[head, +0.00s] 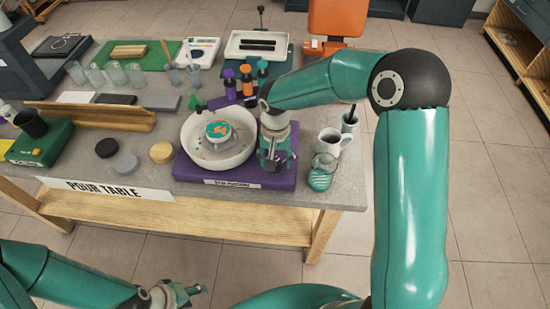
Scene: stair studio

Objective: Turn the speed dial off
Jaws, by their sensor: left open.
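The purple spin machine (208,174) stands at the table's front edge, with a white round bowl (190,150) holding a small paint-marked disc (218,131). The speed dial is not visible; my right gripper may cover it. My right gripper (275,163) points down over the right end of the purple base, beside the bowl. I cannot tell whether its fingers touch anything or are open. My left gripper (195,290) is low at the bottom of the head view, in front of the table, open and empty.
A white mug (331,143), a glass (324,161) and a striped green round thing (320,179) stand close right of the purple base. Bottles with purple, orange and teal tops (246,78) stand behind it. Dark and wooden discs (124,163) lie to its left.

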